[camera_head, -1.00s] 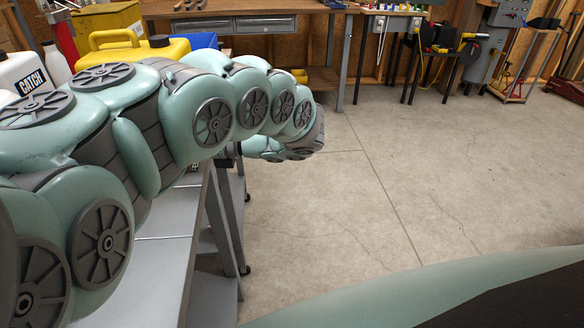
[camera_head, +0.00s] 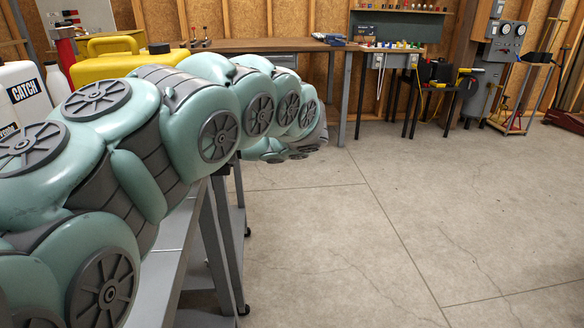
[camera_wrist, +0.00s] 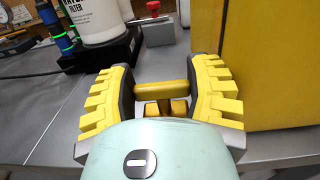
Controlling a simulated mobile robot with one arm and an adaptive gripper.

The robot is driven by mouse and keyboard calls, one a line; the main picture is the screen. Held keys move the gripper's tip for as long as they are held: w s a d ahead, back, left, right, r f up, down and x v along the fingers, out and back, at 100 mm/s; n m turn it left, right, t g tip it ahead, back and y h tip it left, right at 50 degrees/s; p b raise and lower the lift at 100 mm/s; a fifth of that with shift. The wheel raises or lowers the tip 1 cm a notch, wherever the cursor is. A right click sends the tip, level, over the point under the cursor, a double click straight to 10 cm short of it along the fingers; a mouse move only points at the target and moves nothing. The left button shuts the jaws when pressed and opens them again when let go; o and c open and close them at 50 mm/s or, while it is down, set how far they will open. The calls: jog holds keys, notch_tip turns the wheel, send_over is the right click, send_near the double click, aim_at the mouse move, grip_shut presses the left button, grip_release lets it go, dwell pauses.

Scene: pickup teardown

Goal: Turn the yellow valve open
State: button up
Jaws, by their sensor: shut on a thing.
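In the wrist view, my gripper (camera_wrist: 163,98) has two dark fingers with ridged yellow pads. They are shut on the yellow valve (camera_wrist: 161,89), whose bar-like part spans the space between them. More yellow parts show just below the bar. The near end of the valve and its base are hidden by my pale green wrist housing. In the head view my arm reaches over the cart, and its links hide the gripper and the valve.
A large yellow container (camera_wrist: 268,62) stands right of the gripper in the wrist view. A white filter canister (camera_wrist: 97,22) and a small red-topped part (camera_wrist: 154,8) lie beyond. In the head view, a workbench (camera_head: 232,45) stands behind; the concrete floor (camera_head: 380,215) at right is clear.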

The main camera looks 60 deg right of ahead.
jog(key=shift+f, duration=0.1)
jog(key=o, duration=1.2)
jog(key=shift+s+f, duration=0.1)
jog(key=shift+s, duration=0.05)
